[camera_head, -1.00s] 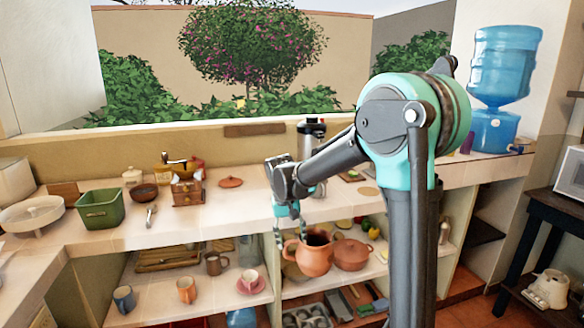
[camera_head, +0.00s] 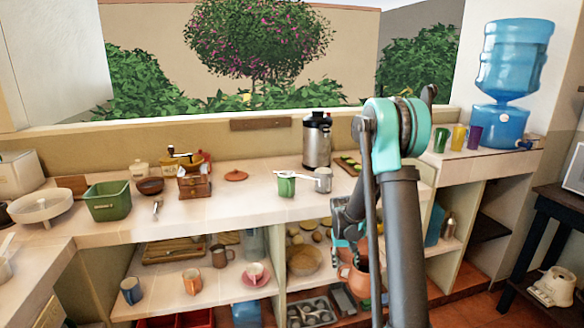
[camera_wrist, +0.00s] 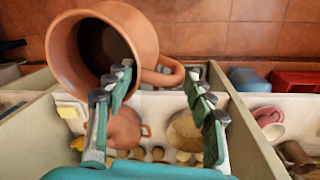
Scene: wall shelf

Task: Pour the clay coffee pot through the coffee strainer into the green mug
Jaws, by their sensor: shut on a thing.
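My gripper (camera_head: 347,257) is shut on the handle of the brown clay coffee pot (camera_head: 352,280). It holds the pot low, in front of the lower shelf. My arm hides the pot's right side. In the wrist view the pot's round body and dark open mouth (camera_wrist: 105,45) lie at upper left, with the handle between the fingers (camera_wrist: 158,82). The green mug (camera_head: 286,185) stands on the counter, above and left of my gripper. A pale shape shows at its top; I cannot tell whether it is the coffee strainer.
A metal cup (camera_head: 323,180) stands beside the green mug, with a tall steel flask (camera_head: 317,140) behind. A wooden grinder (camera_head: 194,183) and a green tub (camera_head: 108,201) are farther left. The lower shelf holds a tan bowl (camera_head: 304,260) and several cups. The counter's front middle is clear.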

